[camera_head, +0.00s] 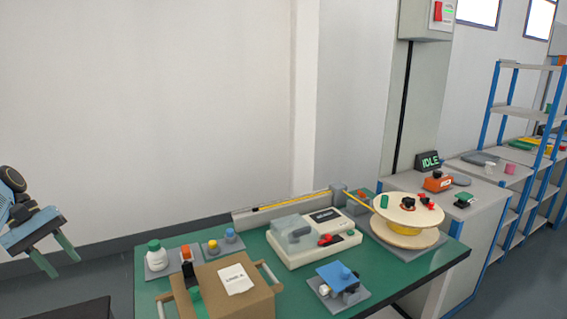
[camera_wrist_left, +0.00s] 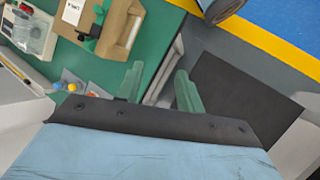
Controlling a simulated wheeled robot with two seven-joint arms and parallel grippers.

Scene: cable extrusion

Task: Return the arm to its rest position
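My left gripper (camera_head: 60,259) hangs at the left edge of the head view, out in the air to the left of the green table (camera_head: 433,261). Its two green fingers are spread apart with nothing between them. The left wrist view shows the same open fingers (camera_wrist_left: 160,70), with the table's side and the floor beyond them. My right gripper is in neither view.
A dark mat (camera_wrist_left: 240,100) lies on the floor. Open floor separates the gripper from the table.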

